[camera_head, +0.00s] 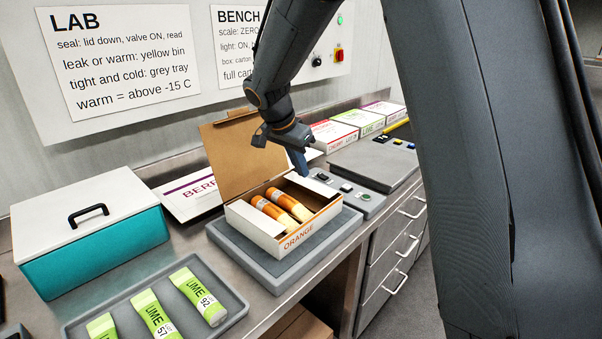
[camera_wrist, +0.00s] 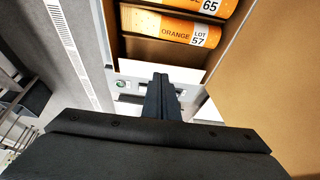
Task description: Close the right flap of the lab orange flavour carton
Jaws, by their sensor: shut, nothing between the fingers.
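The orange flavour carton (camera_head: 283,242) sits on a grey platform with its brown-lined lid (camera_head: 232,155) raised at the back. Two orange lolly packs (camera_head: 268,210) lie inside, and they show in the wrist view (camera_wrist: 170,27). The right flap (camera_head: 318,187) is a pale panel at the carton's right end, and it leans outward, open. It also shows in the wrist view (camera_wrist: 135,70). My gripper (camera_head: 303,173) is shut and empty, pointing down by the right end, close to the flap. In the wrist view the fingers (camera_wrist: 161,80) overlap the flap; contact is unclear.
The grey platform (camera_head: 335,240) carries the carton. A control panel with buttons (camera_head: 365,203) lies just right of it. A teal box with a white lid (camera_head: 95,255) stands left. A grey tray (camera_head: 235,312) holds lime packs in front. Other cartons (camera_head: 360,122) line the back right.

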